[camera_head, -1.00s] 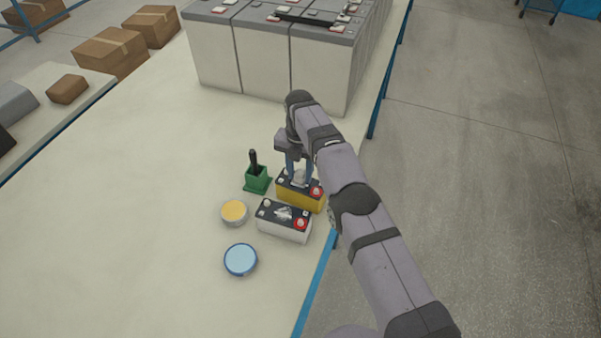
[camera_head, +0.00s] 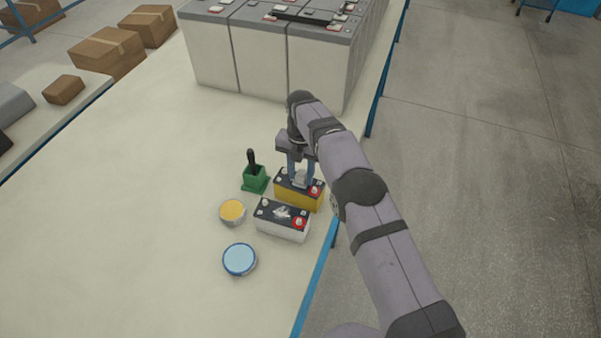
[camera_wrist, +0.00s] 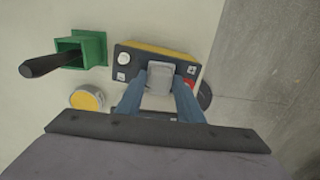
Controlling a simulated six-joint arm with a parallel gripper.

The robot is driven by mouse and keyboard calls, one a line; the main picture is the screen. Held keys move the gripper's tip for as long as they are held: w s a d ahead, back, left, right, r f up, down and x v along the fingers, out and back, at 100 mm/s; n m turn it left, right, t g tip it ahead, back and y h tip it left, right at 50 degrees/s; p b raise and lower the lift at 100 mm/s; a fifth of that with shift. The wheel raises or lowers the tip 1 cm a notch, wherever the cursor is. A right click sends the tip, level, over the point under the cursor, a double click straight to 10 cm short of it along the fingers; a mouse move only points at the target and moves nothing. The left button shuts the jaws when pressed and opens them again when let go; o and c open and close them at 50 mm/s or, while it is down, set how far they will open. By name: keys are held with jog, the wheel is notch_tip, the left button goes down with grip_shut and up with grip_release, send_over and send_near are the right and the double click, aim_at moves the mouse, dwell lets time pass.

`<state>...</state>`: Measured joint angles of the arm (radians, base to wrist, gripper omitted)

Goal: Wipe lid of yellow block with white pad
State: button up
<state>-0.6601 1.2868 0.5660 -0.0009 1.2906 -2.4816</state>
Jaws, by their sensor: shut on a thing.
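The yellow block (camera_head: 297,198) is a battery with a dark lid, standing upright on the table near its right edge. In the wrist view its lid (camera_wrist: 137,65) shows a white terminal at the left and a red one at the right. My gripper (camera_head: 301,178) is over this lid, shut on the white pad (camera_wrist: 160,75). The pad is at the middle of the lid and looks to be touching it. The pad also shows between the blue fingers in the head view (camera_head: 300,177). My fingers hide part of the lid.
A white block (camera_head: 282,228) with a grey-white mark on its dark lid stands just in front. A green holder (camera_head: 255,180) with a black handle, a yellow-topped tin (camera_head: 232,211) and a blue-rimmed tin (camera_head: 239,260) are at the left. Large batteries (camera_head: 260,55) stand behind.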

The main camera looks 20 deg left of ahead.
jog(key=shift+r+p, duration=2.4)
jog(key=shift+r, duration=1.1)
